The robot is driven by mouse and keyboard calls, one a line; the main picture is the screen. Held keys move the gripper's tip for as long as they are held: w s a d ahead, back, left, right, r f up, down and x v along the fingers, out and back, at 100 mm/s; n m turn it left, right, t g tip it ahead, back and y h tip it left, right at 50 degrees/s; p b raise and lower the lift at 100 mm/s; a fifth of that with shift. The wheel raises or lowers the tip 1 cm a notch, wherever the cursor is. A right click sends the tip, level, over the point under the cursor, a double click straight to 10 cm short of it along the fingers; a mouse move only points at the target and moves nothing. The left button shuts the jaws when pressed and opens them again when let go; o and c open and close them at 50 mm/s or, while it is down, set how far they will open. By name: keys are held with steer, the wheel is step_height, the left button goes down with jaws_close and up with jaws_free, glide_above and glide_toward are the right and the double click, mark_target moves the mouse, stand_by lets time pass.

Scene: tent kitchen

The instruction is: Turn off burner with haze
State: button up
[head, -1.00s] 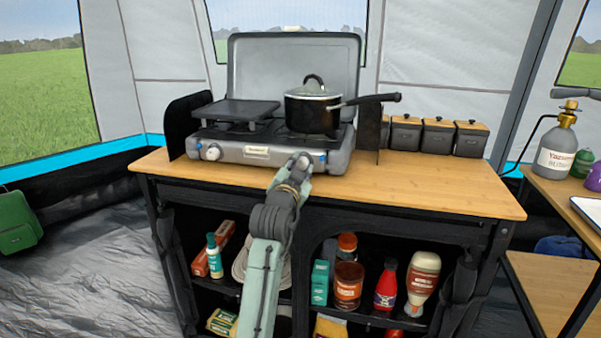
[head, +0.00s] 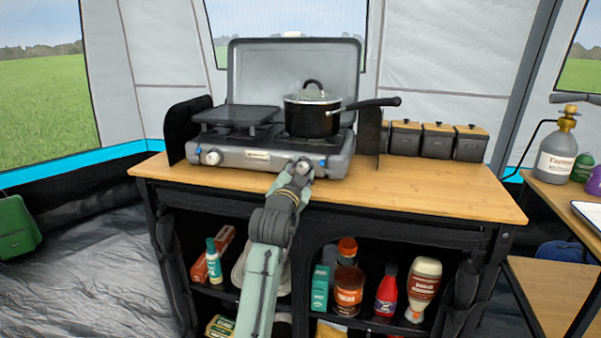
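A grey two-burner camping stove (head: 258,158) with its lid raised stands on the wooden counter. A black pot with a glass lid (head: 311,118) sits over the right burner, its handle pointing right. A dark flat griddle plate (head: 236,116) lies over the left burner. The left knob (head: 213,157) on the stove front is plainly visible. I cannot make out haze over either burner.
Several grey canisters with wooden lids (head: 438,139) stand on the counter right of the stove. A gas bottle (head: 558,152) stands on a side table at the right. Shelves under the counter hold a ketchup bottle (head: 386,290) and jars. The counter's right part is clear.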

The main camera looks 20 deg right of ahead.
steer(key=v, duration=1.2)
